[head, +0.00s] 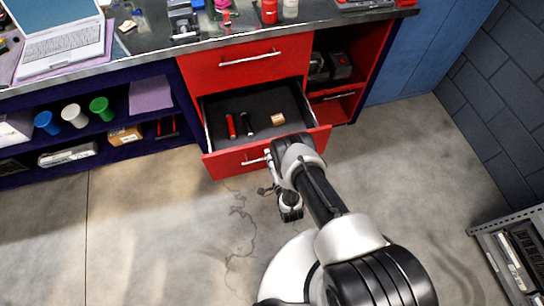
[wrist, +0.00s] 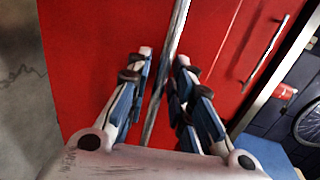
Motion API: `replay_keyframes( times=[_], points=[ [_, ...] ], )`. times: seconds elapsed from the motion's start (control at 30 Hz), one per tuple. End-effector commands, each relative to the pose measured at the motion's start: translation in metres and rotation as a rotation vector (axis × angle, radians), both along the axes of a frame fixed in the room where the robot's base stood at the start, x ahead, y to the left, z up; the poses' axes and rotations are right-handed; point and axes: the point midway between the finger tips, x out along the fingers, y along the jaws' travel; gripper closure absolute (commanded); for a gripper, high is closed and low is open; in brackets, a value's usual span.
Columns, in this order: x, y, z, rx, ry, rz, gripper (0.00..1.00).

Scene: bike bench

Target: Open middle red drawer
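The middle red drawer (head: 235,160) is pulled well out from the red cabinet, and its dark inside shows in the head view. A red item, a black item and a small tan box lie in it. Its metal handle (head: 256,161) is partly hidden by my arm. In the wrist view, the handle bar (wrist: 168,80) runs between the two fingers of my gripper (wrist: 164,58). The fingers stand apart on either side of the bar, with a visible gap on the left. The gripper is in front of the red drawer face.
The closed top red drawer (head: 250,62) lies above. An open red cubby (head: 335,75) is to the right. Shelves with coloured cups (head: 75,115) stand on the left. A metal rack (head: 515,255) is at the lower right. The floor left of my arm is clear.

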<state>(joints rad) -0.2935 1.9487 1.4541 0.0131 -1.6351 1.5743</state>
Motion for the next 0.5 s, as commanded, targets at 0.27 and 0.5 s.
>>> replay_keyframes(
  times=[0.27, 0.5],
  points=[
    [0.0, 0.0, 0.0, 0.0, 0.0, 0.0, 0.71],
    [-0.012, -0.003, 0.001, -0.001, 0.004, 0.0, 0.71]
  ],
)
